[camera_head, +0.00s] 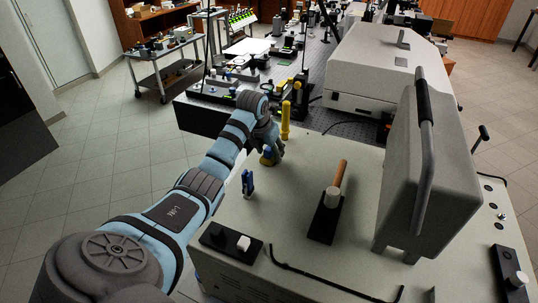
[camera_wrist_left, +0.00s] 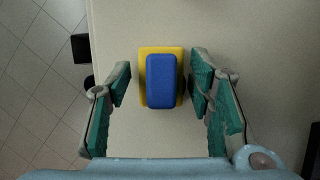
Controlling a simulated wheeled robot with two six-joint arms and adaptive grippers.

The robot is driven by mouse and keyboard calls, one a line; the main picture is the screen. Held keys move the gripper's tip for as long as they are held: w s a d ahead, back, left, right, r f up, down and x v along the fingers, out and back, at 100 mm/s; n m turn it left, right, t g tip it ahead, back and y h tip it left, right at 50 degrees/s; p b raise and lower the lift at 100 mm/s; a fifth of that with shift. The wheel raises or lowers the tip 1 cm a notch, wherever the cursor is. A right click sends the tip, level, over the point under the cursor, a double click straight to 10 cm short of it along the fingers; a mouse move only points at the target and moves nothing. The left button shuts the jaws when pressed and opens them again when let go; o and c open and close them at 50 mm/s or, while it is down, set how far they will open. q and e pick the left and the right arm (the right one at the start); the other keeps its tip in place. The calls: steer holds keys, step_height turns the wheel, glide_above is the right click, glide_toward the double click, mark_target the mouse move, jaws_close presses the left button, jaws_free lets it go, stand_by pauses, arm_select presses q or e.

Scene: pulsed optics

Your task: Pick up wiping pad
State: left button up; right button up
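The wiping pad (camera_wrist_left: 161,81) has a blue top and a yellow base. It lies on the pale bench top (camera_head: 285,200). In the head view the pad (camera_head: 267,157) shows partly, at the end of my left arm. My left gripper (camera_wrist_left: 161,76) is open, with one finger on each side of the pad. A gap shows between each finger and the pad, so it is not gripped. In the head view the left gripper (camera_head: 270,148) partly hides the pad. My right gripper is not in view.
A yellow post (camera_head: 286,121) stands just beyond the pad. A small blue item (camera_head: 248,184) stands nearer me. A wooden-handled tool (camera_head: 338,182) rests on a black block, left of a large grey case (camera_head: 424,165). The bench's left edge is close to the pad.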

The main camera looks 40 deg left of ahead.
arm_select(q)
steer(key=shift+w, duration=0.1)
steer(key=c, duration=0.7)
step_height(320, 180, up, 20)
steer(key=shift+r+p, duration=0.1)
steer(key=shift+p, duration=0.95)
